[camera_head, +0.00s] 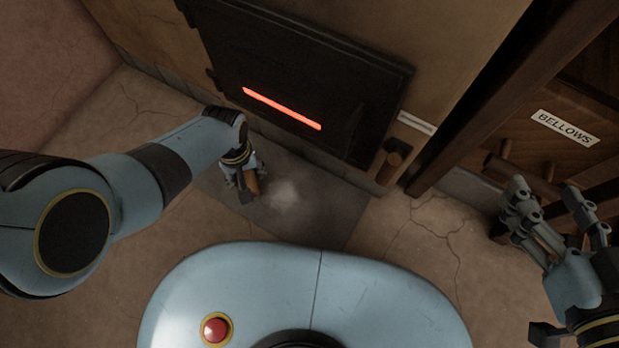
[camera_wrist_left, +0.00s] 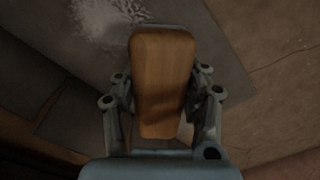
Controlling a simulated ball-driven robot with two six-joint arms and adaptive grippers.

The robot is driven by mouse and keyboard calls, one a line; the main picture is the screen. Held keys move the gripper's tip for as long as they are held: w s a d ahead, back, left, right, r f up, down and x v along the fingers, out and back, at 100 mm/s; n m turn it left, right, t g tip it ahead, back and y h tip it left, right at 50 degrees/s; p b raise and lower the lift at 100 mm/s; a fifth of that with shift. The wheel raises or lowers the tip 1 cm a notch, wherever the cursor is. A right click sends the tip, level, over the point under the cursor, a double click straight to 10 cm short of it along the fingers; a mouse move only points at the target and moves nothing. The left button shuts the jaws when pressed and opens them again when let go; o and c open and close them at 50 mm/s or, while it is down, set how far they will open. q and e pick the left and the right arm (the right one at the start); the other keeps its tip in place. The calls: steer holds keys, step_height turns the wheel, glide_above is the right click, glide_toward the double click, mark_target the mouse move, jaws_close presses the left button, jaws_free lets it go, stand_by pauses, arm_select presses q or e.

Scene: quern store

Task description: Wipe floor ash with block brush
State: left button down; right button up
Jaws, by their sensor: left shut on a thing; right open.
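My left gripper (camera_head: 247,184) is low over the dark floor slab in front of the furnace. It is shut on the block brush (camera_wrist_left: 163,75), whose wooden body shows between its fingers in the left wrist view. In the head view the brush (camera_head: 252,183) is partly hidden by the fingers. A pale patch of ash (camera_head: 285,196) lies on the slab just right of the brush; it also shows in the left wrist view (camera_wrist_left: 108,20), beyond the brush's end. Whether the bristles touch the floor is hidden. My right gripper (camera_head: 550,215) is open and empty at the right.
The dark slab (camera_head: 335,215) lies below the furnace door (camera_head: 300,70), which has a glowing red slot (camera_head: 282,108). Right of the door is a wooden knob (camera_head: 396,152). A wooden unit labelled BELLOWS (camera_head: 565,127) stands behind my right gripper. Cracked floor (camera_head: 430,235) is clear between.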

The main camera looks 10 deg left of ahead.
arm_select(q)
steer(key=shift+w+r+p, duration=0.1)
steer(key=shift+r+p, duration=0.35)
steer(key=shift+r, duration=0.4)
arm_select(e)
step_height(320, 180, down, 3)
steer(key=s+g, duration=0.3)
arm_select(q)
steer(key=shift+r+p, duration=0.45)
steer(key=shift+p, duration=0.2)
steer(key=shift+w+r+p, duration=0.1)
steer(key=shift+r+p, duration=0.6)
steer(key=shift+r, duration=0.1)
steer(key=shift+r+p, duration=0.75)
steer(key=shift+p, duration=0.05)
steer(key=shift+r, duration=0.2)
arm_select(e)
step_height(320, 180, up, 6)
steer(key=d+g, duration=0.2)
steer(key=g, duration=0.3)
steer(key=shift+w+h, duration=0.15)
steer(key=shift+h, duration=0.15)
steer(key=shift+f, duration=0.15)
